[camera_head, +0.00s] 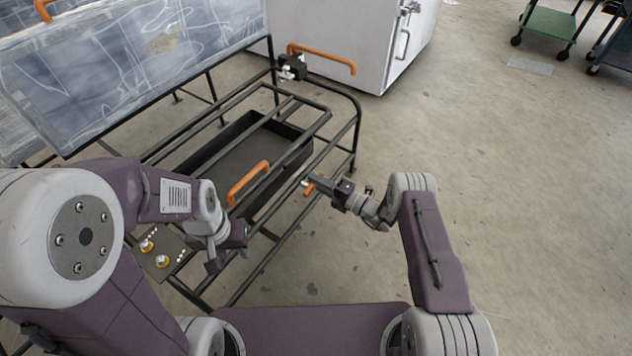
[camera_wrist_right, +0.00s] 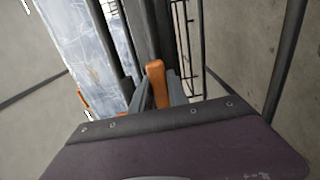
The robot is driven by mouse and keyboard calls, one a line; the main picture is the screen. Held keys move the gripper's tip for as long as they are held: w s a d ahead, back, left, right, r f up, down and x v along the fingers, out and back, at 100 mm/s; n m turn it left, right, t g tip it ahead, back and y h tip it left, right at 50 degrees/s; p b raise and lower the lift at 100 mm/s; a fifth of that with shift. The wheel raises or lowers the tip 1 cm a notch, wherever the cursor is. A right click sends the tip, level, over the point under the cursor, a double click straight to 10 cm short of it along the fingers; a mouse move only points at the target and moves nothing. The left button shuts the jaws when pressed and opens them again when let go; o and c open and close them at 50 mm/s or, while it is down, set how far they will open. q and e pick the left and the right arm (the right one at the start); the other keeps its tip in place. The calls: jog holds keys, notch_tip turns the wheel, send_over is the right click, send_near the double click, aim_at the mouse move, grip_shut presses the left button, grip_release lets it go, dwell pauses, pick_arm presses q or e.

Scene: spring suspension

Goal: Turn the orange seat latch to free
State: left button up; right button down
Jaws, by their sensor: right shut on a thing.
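My right gripper (camera_head: 312,182) is shut on an orange lever (camera_head: 309,190) at the right side of the black frame. The right wrist view shows this orange lever (camera_wrist_right: 157,84) standing between the two grey fingers of the gripper (camera_wrist_right: 158,97). Its lower end is hidden by the gripper. Another orange handle (camera_head: 322,57) extends from a black block at the frame's far corner. I cannot tell for sure which orange part is the seat latch. My left gripper (camera_head: 228,252) hangs over the near left part of the frame, away from the levers; its fingers are unclear.
An orange handle (camera_head: 247,184) sits at the dark tray (camera_head: 203,165) inside the frame. A glossy blue-grey panel (camera_head: 120,65) rises at the left. A white cabinet (camera_head: 340,25) stands behind.

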jog(key=shift+s+f, duration=0.1)
jog(key=shift+f, duration=0.05)
dwell(0.3)
jog(key=c, duration=1.3)
grip_release()
jog(key=shift+s+d+p, duration=0.15)
jog(key=shift+d+p, duration=0.2)
jog(key=p+v, duration=0.3)
jog(key=v, duration=0.5)
jog(key=shift+s+p, duration=0.15)
jog(key=shift+p, duration=0.2)
